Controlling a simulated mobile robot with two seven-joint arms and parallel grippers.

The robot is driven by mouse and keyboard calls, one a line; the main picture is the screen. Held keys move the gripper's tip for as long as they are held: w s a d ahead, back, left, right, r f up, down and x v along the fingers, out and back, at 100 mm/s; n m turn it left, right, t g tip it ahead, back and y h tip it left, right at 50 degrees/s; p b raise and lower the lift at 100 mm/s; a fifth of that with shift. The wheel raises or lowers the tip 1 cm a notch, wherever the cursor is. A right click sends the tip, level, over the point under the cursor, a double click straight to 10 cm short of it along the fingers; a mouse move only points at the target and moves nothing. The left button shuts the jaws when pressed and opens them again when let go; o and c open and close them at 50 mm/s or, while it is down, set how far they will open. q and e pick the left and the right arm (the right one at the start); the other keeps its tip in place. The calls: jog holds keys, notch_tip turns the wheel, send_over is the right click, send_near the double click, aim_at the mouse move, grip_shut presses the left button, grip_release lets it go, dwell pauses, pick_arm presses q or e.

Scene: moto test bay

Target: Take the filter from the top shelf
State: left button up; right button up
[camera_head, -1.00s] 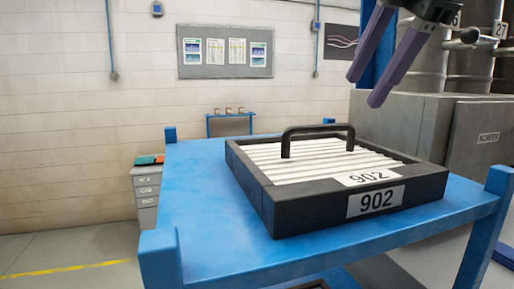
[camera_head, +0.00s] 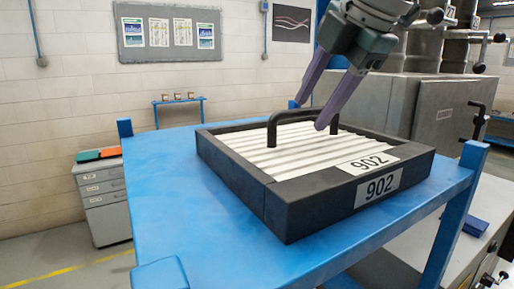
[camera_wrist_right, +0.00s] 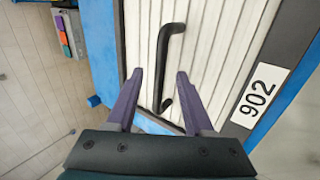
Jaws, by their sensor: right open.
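The filter (camera_head: 300,190) is a square black frame with white pleats, a black arched handle (camera_head: 300,118) and 902 labels. It lies flat on the blue top shelf (camera_head: 165,200). My right gripper (camera_head: 309,114) is open, its two purple fingers pointing down at the handle. In the right wrist view, the handle (camera_wrist_right: 163,70) runs between the directions of the open fingers (camera_wrist_right: 160,75), with its near end between them. I cannot tell whether the fingers touch it. My left gripper is not in view.
Blue corner posts (camera_head: 473,154) rise at the shelf's corners. The shelf is bare to the left of the filter. A grey cabinet (camera_head: 440,110) stands behind at the right, and a drawer unit (camera_head: 103,200) stands on the floor at the left.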

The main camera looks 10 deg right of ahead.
grip_shut()
dwell(0.3)
jog(key=shift+r, duration=0.1)
dwell(1.0)
